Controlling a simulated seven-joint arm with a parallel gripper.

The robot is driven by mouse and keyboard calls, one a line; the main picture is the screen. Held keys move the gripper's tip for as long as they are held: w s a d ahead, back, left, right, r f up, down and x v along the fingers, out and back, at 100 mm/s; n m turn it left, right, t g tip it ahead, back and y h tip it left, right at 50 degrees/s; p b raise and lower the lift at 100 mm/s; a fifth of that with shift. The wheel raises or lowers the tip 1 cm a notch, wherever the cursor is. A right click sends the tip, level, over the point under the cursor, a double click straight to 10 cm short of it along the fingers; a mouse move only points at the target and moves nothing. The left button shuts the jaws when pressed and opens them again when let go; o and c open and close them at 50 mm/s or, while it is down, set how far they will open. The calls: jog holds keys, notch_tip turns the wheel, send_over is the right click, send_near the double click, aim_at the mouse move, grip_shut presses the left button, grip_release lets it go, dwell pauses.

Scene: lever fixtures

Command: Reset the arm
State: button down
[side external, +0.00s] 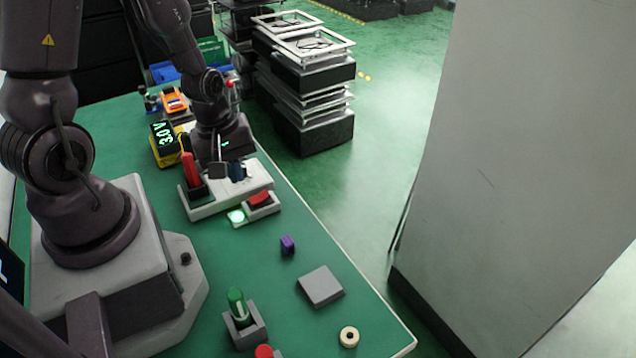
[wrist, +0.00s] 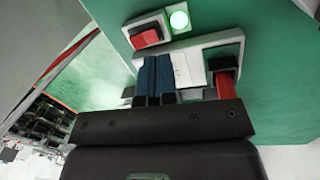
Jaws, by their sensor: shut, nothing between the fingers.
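My gripper (side external: 236,173) hangs over the white lever fixture (side external: 212,207), beside the red lever (side external: 191,168). Its two blue fingers also show in the wrist view (wrist: 157,75), side by side with nothing between them. The gripper is shut and empty. The red lever stands near the left end of the fixture in the side view and shows right of the fingers in the wrist view (wrist: 226,86). The lever and the fingers are apart. Whether the fingertips touch the fixture I cannot tell. The part of the fixture behind my gripper is hidden.
A red rocker switch (side external: 259,199) with a lit green lamp (side external: 236,216) sits close by. A purple cube (side external: 287,245), a grey plate (side external: 321,286), a beige ring (side external: 349,336) and a green-handled lever (side external: 238,305) are nearer the camera. A yellow meter (side external: 165,144) stands behind.

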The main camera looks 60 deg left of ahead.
jog(key=s+d+r+m+t, duration=0.1)
jog(key=d+r+m+t, duration=0.1)
jog(key=r+m, duration=0.6)
jog(key=s+d+r+m+t, duration=0.2)
jog(key=d+r+m, duration=0.3)
jog(key=r, duration=1.1)
jog(key=m, duration=0.3)
jog(key=shift+s+d+r+y, duration=0.15)
jog(key=shift+r+y, duration=0.1)
jog(key=shift+y, duration=0.05)
